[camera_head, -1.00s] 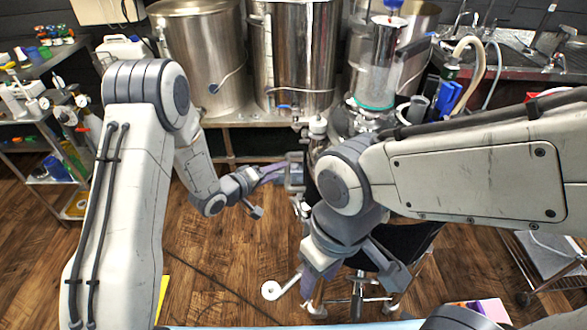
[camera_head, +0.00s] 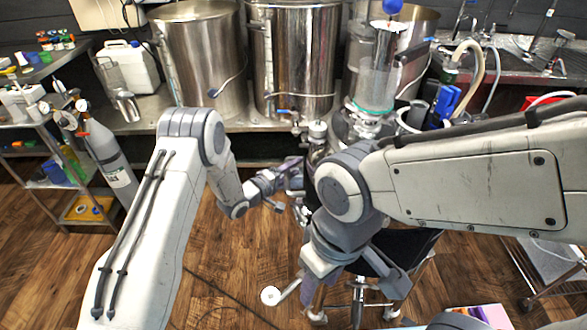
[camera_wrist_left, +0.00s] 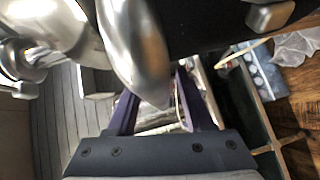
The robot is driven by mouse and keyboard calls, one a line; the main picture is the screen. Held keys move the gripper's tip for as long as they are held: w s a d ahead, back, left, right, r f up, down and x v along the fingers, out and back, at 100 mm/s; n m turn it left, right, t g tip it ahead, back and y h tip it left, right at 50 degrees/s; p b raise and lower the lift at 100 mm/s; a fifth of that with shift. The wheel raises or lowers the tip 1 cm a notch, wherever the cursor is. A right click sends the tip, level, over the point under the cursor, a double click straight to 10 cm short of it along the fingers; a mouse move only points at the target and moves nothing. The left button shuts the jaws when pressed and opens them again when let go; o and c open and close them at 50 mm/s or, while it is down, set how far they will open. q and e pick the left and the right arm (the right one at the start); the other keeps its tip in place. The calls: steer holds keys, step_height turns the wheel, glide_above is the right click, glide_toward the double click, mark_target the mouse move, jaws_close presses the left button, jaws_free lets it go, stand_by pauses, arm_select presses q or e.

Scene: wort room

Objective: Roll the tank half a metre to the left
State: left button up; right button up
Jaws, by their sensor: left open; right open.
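The tank (camera_head: 352,126) is a shiny metal vessel with a clear cylinder (camera_head: 376,72) on top, standing right of centre in the head view. My right arm hides much of its body. My left gripper (camera_head: 291,168) is at its left side, by the metal fittings there. In the left wrist view, my open left gripper (camera_wrist_left: 158,105) has its purple fingers spread, with a shiny metal part (camera_wrist_left: 138,45) in front of and partly between them. I cannot tell whether they touch. My right gripper (camera_head: 314,288) is low, pointing down in front of the tank, open, with its fingertips partly hidden.
Large steel kettles (camera_head: 292,60) stand on a low bench (camera_head: 236,124) behind. A shelf rack (camera_head: 62,222) with a grey gas cylinder (camera_head: 108,158) is on the left.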

arm_select(q)
steer(key=shift+w+d, duration=0.1)
steer(key=shift+d, duration=0.05)
jaws_close()
stand_by(1.4)
